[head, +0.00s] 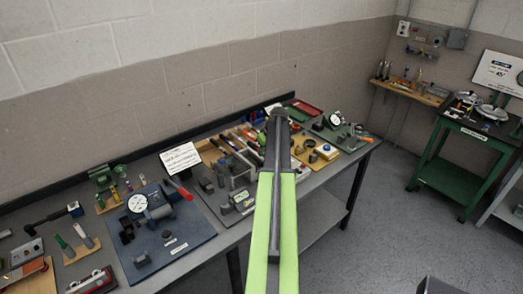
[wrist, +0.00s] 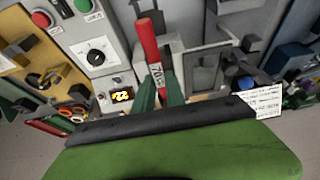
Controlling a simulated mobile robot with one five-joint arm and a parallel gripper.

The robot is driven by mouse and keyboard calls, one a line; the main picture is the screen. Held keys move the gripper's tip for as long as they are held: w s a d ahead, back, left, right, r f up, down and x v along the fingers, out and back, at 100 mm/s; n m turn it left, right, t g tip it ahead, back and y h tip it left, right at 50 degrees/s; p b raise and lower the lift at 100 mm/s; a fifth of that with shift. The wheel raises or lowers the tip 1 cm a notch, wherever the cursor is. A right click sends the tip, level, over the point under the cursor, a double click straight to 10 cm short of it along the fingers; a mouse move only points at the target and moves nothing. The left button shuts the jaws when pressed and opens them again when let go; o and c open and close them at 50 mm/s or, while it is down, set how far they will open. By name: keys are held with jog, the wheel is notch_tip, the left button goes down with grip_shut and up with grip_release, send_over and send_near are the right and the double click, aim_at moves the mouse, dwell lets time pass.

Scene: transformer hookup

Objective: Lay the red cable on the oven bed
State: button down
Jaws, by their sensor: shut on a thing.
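The red cable (wrist: 149,42) is a short, thick red rod with a white label that reads "70" and more I cannot make out. My gripper (wrist: 158,86) is shut on its lower end with two green fingers, and the cable stands up between them in the wrist view. Beside it is a grey unit with a dial (wrist: 96,57), red and green buttons and a small lit display. A grey open frame (wrist: 204,73) stands to the right. I cannot tell which part is the oven bed. In the head view my arm hides the gripper and cable.
A long grey workbench (head: 318,187) runs along the wall with several tool boards. A blue board (head: 172,248) with a round gauge is at left. A white card (head: 181,158) stands behind. A green table (head: 447,178) is apart at right, with open floor between.

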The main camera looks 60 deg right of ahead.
notch_tip(320, 180, down, 10)
jog(key=b, duration=1)
jog(key=shift+s+f, duration=0.1)
jog(key=shift+f, duration=0.15)
jog(key=shift+f+b, duration=0.25)
jog(key=shift+b, duration=0.3)
jog(key=c, duration=1.3)
grip_release()
notch_tip(320, 180, up, 7)
jog(key=p, duration=0.7)
jog(key=shift+r, duration=0.15)
